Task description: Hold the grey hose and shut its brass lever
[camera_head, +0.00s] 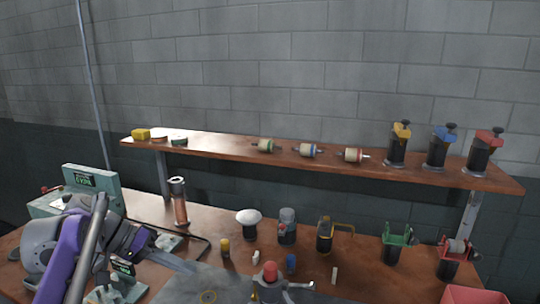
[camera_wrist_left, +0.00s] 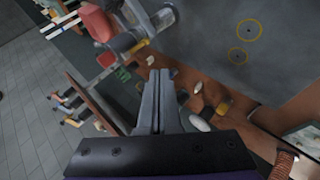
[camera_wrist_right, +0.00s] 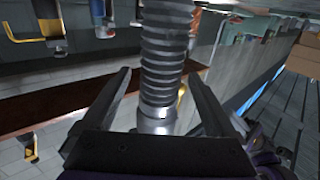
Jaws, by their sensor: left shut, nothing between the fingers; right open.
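The grey ribbed hose (camera_wrist_right: 167,55) stands large in the right wrist view, with a smooth grey collar at its lower end. My right gripper (camera_wrist_right: 165,85) is open, one finger on each side of the hose, with visible gaps. A small yellow piece, perhaps the brass lever, shows partly behind the hose; I cannot tell its position. My left gripper (camera_wrist_left: 160,75) is shut and empty above the bench; it also shows in the head view (camera_head: 195,268). My right gripper and the hose cannot be made out in the head view.
A red-topped metal fitting (camera_head: 270,275) stands at the bench's front. A wooden shelf (camera_head: 220,149) spans the back. A red bin (camera_head: 470,295) is front right.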

